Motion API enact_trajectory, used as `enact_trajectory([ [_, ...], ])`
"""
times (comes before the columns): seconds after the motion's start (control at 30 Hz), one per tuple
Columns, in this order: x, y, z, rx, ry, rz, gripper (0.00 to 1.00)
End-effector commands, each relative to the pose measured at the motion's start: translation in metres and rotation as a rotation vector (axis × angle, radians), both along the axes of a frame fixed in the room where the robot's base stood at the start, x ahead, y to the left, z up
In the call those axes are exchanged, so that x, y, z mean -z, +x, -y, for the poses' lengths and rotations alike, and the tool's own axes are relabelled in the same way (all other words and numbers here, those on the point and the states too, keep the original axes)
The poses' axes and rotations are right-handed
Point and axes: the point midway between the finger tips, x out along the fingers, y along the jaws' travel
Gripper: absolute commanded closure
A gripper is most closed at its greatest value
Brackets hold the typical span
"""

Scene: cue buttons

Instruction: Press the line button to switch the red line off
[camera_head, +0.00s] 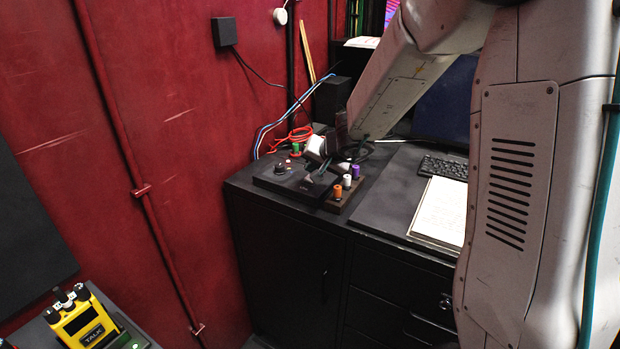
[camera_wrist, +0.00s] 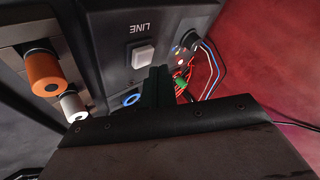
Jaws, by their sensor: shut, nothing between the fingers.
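The dark control box (camera_head: 290,183) sits on the black cabinet. In the wrist view its face (camera_wrist: 110,45) carries the label LINE, upside down, and a pale square line button (camera_wrist: 143,56). A small red light (camera_wrist: 180,62) shows beside the dark knob (camera_wrist: 188,42). My gripper (camera_head: 318,175) is over the box. In the wrist view my gripper (camera_wrist: 158,72) is shut and empty, its dark tips just beside and below the line button. I cannot tell whether they touch the box. A blue-ringed button (camera_wrist: 131,99) is partly hidden by my gripper.
An orange peg (camera_wrist: 45,75) and a white peg (camera_wrist: 72,105) stand close beside the box; a purple one (camera_head: 355,171) shows too. Red and blue cables lie behind. A paper pad (camera_head: 440,210) and keyboard (camera_head: 443,167) are at right. The red wall is close at left.

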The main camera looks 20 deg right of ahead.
Motion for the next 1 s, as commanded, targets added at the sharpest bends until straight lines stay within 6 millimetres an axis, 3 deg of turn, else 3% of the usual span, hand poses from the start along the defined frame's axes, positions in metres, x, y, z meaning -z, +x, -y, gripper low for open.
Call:
enact_trajectory([
  [1.0,0.0085,0.0005,0.0000,-0.001,-0.001,0.000,1.00],
])
